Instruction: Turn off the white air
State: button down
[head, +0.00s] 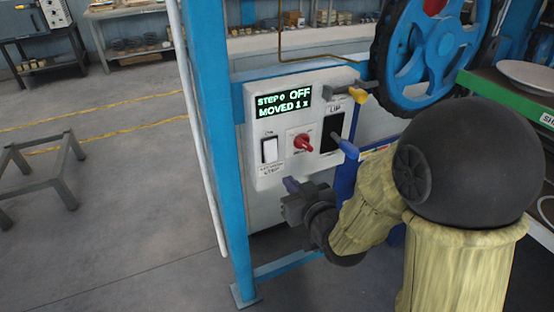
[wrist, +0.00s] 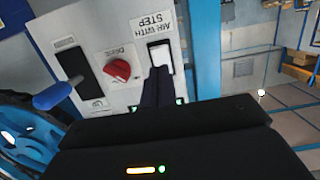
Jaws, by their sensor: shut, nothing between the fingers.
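The white air switch (head: 269,149) is a white rocker in a dark frame on the left of the control panel (head: 261,179), above a label for air with step. It also shows in the wrist view (wrist: 160,55), partly behind my fingertips. My gripper (head: 290,185) is shut and empty, just below and right of the switch in the head view. In the wrist view my dark fingers (wrist: 158,78) point at the switch and overlap its near end. I cannot tell whether they touch it. The display (head: 284,102) reads "STEP 0 OFF" and "MOVED 1 x".
A red knob (head: 303,142) sits beside the switch, and a blue-handled lever (head: 345,146) in a black slot is further right. A yellow-tipped lever (head: 357,93) and a blue wheel (head: 412,60) are above. A blue post (head: 221,150) stands left of the panel.

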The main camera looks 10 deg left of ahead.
jog(key=p+x, duration=0.3)
jog(key=x, duration=0.5)
jog(key=shift+w+a, duration=0.2)
jog(key=shift+w, duration=0.1)
jog(key=shift+f, duration=0.15)
jog(key=s+d+f+b, duration=0.2)
jog(key=s+d+b, duration=0.3)
jog(key=b, duration=0.4)
jog(key=shift+s+d+f+t+y, duration=0.2)
jog(key=shift+s+t+y, duration=0.15)
jog(key=shift+s, duration=0.5)
jog(key=shift+b, duration=0.6)
